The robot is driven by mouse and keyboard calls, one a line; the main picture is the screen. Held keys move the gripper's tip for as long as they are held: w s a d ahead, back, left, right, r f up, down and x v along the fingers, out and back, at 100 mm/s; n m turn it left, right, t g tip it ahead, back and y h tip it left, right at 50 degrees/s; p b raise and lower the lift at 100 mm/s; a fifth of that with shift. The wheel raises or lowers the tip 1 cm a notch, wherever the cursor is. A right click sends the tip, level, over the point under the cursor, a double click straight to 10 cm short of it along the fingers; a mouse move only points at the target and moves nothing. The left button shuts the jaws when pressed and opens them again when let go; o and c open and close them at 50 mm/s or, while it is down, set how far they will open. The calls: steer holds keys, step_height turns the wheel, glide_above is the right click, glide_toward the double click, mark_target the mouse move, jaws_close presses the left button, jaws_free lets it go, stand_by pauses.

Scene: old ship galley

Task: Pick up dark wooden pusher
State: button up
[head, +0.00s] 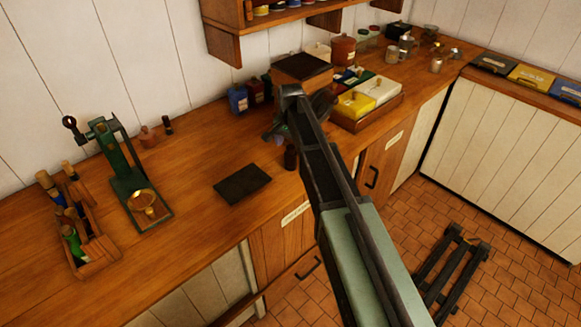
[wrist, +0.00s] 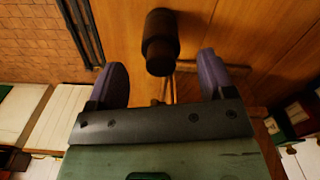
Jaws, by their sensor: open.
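The dark wooden pusher (wrist: 160,45) shows in the wrist view as a dark, stubby piece with a wider round end. It lies between the lines of my two purple fingers and partly beyond their tips. My gripper (wrist: 163,74) is open, with clear gaps between each finger and the pusher. In the head view a small dark upright piece (head: 290,157), which looks like the pusher, stands on the counter near its front edge. My gripper (head: 279,131) is just above and left of it there, largely hidden by my arm.
A dark flat mat (head: 242,184) lies left on the wooden counter (head: 205,165). A green press (head: 128,170) and a bottle rack (head: 98,255) stand farther left. A box (head: 301,69) and a tray with yellow and white containers (head: 392,109) stand behind and right.

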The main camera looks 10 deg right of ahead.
mark_target(290, 154)
step_height(290, 154, down, 5)
steer(key=b, duration=0.5)
steer(key=shift+w+f, duration=0.1)
steer(key=shift+f, duration=0.1)
steer(key=shift+r, duration=0.25)
steer(key=c, duration=1.1)
